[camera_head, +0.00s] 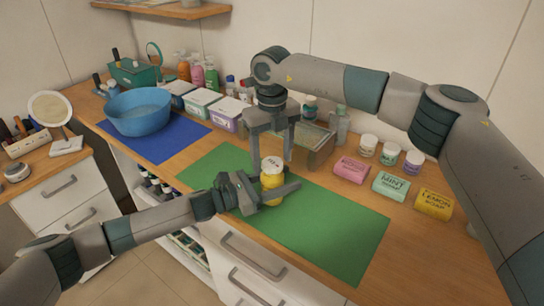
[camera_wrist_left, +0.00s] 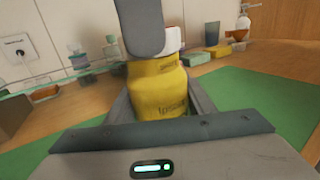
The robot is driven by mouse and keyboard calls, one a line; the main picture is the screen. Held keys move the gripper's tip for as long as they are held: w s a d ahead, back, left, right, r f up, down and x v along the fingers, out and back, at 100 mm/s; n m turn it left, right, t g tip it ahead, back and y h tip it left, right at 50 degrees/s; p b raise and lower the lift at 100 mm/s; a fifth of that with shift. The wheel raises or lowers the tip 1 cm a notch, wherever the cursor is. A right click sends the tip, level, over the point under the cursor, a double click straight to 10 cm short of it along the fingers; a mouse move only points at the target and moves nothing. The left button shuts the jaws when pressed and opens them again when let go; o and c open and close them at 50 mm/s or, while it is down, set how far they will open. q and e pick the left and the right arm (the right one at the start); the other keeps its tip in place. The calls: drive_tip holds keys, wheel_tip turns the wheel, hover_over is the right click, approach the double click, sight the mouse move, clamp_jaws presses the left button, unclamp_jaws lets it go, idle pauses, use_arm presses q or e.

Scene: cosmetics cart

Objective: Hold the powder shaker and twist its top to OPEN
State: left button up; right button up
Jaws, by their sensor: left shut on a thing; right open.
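The powder shaker (camera_head: 271,186) is a yellow bottle with a white top (camera_head: 271,162), upright over the green mat (camera_head: 335,231). My left gripper (camera_head: 273,196) is shut on its yellow body from the side. The left wrist view shows the yellow body (camera_wrist_left: 158,92) between the left fingers. My right gripper (camera_head: 272,160) points down from above, open, with one finger on each side of the white top. In the left wrist view a grey right finger (camera_wrist_left: 140,28) hides part of the white top (camera_wrist_left: 171,42). I cannot tell whether the right fingers touch the top.
Pink (camera_head: 351,169), mint (camera_head: 390,185) and yellow lemon (camera_head: 433,202) soap boxes stand at the right, with several small jars behind. A glass-sided box (camera_head: 320,151) stands behind the shaker. A blue bowl (camera_head: 139,111) sits on a blue mat at the left. The green mat's right part is clear.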

drive_tip(key=shift+f, duration=0.15)
drive_tip(key=c, duration=1.1)
drive_tip(key=shift+o, duration=0.2)
drive_tip(key=shift+n, duration=1.6)
drive_tip(key=o, duration=1.1)
drive_tip(key=shift+c, duration=0.2)
